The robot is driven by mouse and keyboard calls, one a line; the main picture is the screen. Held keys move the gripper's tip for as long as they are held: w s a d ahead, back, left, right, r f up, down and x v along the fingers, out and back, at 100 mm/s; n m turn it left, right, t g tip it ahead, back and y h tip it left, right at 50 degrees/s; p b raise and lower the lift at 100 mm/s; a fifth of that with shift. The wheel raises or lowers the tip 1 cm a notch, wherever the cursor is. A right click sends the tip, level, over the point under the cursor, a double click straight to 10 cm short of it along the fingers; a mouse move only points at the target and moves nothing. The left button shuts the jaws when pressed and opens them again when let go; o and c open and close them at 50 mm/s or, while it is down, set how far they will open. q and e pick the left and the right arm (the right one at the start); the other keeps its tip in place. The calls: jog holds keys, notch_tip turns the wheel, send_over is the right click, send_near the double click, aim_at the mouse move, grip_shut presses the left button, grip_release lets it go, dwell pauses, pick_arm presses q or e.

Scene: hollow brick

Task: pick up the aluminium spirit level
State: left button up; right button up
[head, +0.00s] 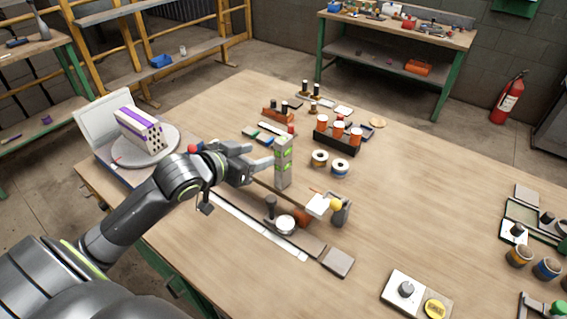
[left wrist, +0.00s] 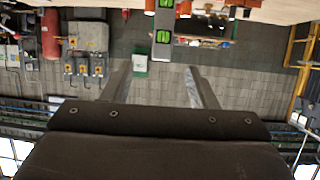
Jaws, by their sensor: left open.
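The aluminium spirit level (head: 283,168) stands upright on the wooden table, a grey bar with bright green vials. My left gripper (head: 262,156) is just to the left of it in the head view, with its fingers pointing toward it. In the left wrist view the level (left wrist: 163,38) shows beyond the gap between the open fingers (left wrist: 158,68), nearly centred. The fingers are empty. I cannot tell whether a fingertip touches the level. My right gripper is not in view.
Two wire spools (head: 340,166) and a dark rack with orange-topped items (head: 337,140) stand behind the level. A turntable with a hollow brick (head: 139,128) is at left. The table's right middle is clear.

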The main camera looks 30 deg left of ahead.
aim_at(278, 148)
pick_arm(q)
jog(key=x, duration=0.8)
jog(key=shift+p, duration=0.3)
jog(key=shift+w, duration=0.3)
jog(key=shift+p+x, duration=0.8)
jog(key=shift+x, duration=1.55)
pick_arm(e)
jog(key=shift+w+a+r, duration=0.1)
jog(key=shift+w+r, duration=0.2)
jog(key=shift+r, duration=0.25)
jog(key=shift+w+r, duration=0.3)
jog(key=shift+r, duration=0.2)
pick_arm(q)
jog(key=shift+r, duration=0.1)
grip_shut()
